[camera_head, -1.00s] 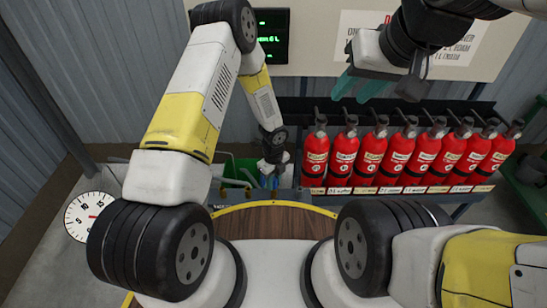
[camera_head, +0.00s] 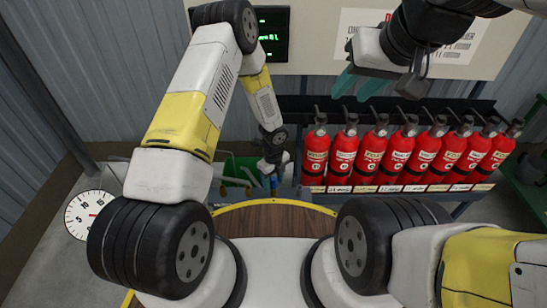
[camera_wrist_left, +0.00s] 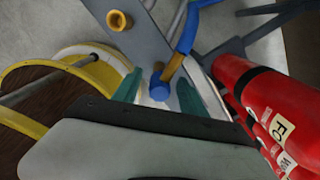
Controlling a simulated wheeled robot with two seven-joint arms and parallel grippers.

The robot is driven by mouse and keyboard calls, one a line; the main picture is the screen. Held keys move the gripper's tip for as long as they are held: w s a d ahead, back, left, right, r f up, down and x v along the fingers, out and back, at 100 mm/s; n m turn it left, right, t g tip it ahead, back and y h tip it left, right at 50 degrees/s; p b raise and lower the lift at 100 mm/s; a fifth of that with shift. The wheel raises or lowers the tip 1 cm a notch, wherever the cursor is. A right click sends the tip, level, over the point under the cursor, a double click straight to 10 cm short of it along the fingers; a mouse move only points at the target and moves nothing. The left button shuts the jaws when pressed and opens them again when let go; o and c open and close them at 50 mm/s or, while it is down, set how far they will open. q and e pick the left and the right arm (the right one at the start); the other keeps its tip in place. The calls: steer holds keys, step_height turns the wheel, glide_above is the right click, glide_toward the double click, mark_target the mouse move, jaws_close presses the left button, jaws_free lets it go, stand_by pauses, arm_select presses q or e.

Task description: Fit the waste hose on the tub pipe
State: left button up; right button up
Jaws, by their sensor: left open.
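My left gripper (camera_head: 271,172) reaches down over the grey and green area behind the round wooden top. In the left wrist view its teal fingers (camera_wrist_left: 170,78) are open. A blue hose (camera_wrist_left: 187,32) with a tan section and a blue end (camera_wrist_left: 159,91) lies between or just beyond the fingers; I cannot tell whether they touch it. A short tan pipe (camera_wrist_left: 119,20) with an open round mouth stands on a grey panel, apart from the hose end. It may be the tub pipe. My right gripper (camera_head: 357,84) is raised, open and empty, above the extinguishers.
Several red extinguishers (camera_head: 375,151) stand in a row on a rack to the right, and they are close beside my left gripper in its wrist view (camera_wrist_left: 262,95). A green container (camera_head: 238,168) is behind my left gripper. A round dial (camera_head: 88,215) is at the left.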

arm_select(q)
step_height(320, 180, up, 8)
steer(key=shift+f, duration=0.1)
steer(key=shift+r, duration=0.2)
steer(key=s+a+r+n+t, duration=0.1)
steer(key=a+r+n, duration=0.3)
steer(key=r, duration=0.5)
steer(key=a+r+n+t, duration=0.1)
steer(key=a+r+n, duration=0.3)
steer(key=r, duration=0.6)
steer(key=s+a+r+n+t, duration=0.1)
steer(key=a+r+n, duration=0.3)
steer(key=r, duration=0.5)
steer(key=s+a+r+n+t+h, duration=0.2)
steer(key=s+r+n+t, duration=0.1)
steer(key=s+r+n, duration=1.1)
steer(key=s+n, duration=0.1)
steer(key=s, duration=0.2)
steer(key=shift+s+r, duration=0.3)
steer(key=shift+s, duration=0.05)
